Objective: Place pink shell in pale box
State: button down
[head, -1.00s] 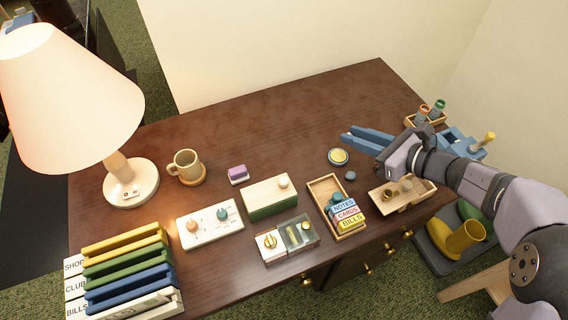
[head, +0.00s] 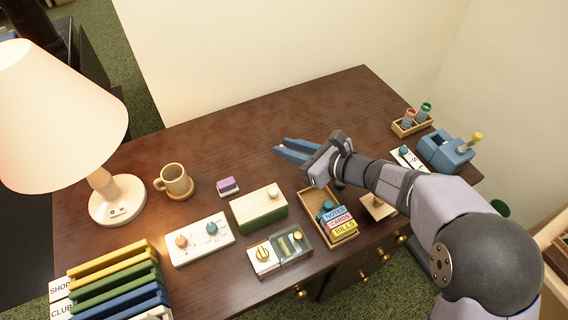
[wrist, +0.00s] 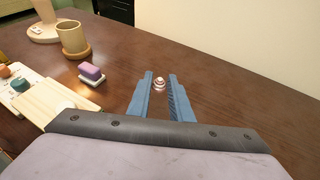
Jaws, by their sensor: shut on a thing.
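My gripper (head: 279,147) has blue fingers and hangs over the middle of the desk, pointing left. In the wrist view my gripper (wrist: 161,80) has its fingers close around a small, shiny, pinkish thing at the tips, which looks like the pink shell (wrist: 160,84). The head view does not show the shell clearly.
A tray (head: 309,195) holds labelled blocks. A purple-topped block (head: 227,186), mug (head: 174,178), lamp (head: 117,200), knob panel (head: 199,244) and upright files (head: 115,280) stand to the left. A blue device (head: 446,153) stands right. The desk's back middle is clear.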

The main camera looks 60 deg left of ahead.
aim_at(289, 169)
jog(key=shift+f, duration=2.9)
jog(key=shift+f, duration=0.1)
jog(key=shift+f, duration=0.1)
jog(key=c, duration=1.6)
grip_release()
jog(key=shift+r, duration=0.2)
jog(key=shift+w+d+r, duration=0.1)
jog(key=shift+w+d, duration=0.05)
jog(key=shift+d, duration=0.05)
jog(key=shift+o, duration=0.3)
jog(key=v, duration=1.1)
jog(key=shift+w+d, duration=0.1)
jog(key=shift+d, duration=0.2)
